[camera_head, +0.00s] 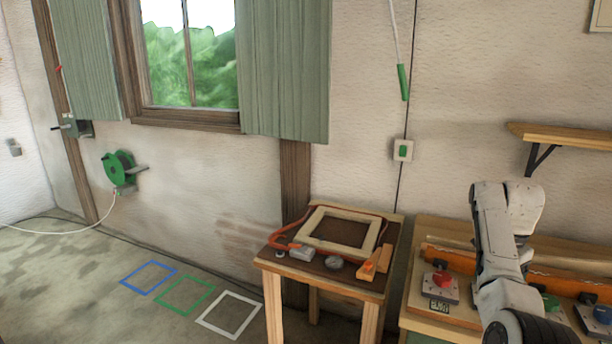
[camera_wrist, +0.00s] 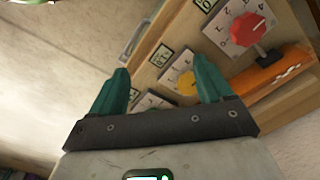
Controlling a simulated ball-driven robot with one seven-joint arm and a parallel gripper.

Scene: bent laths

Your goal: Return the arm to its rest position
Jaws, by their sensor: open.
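My arm (camera_head: 497,240) rises at the right of the head view, in front of the workbench, and bends at the top. My gripper (camera_wrist: 160,92) shows in the wrist view with two green fingers spread apart. Nothing is between the fingers. Beyond the fingertips are dial plates with a red knob (camera_wrist: 247,29) and a yellow knob (camera_wrist: 187,83). I cannot make out the gripper in the head view.
The workbench (camera_head: 430,322) carries a red knob (camera_head: 442,279), a green knob and a blue knob, with an orange bar (camera_head: 447,259) behind. A small table (camera_head: 297,271) with a wooden frame (camera_head: 312,239) stands left of it. Coloured floor squares (camera_head: 185,295) lie farther left. A wall shelf (camera_head: 560,137) is above right.

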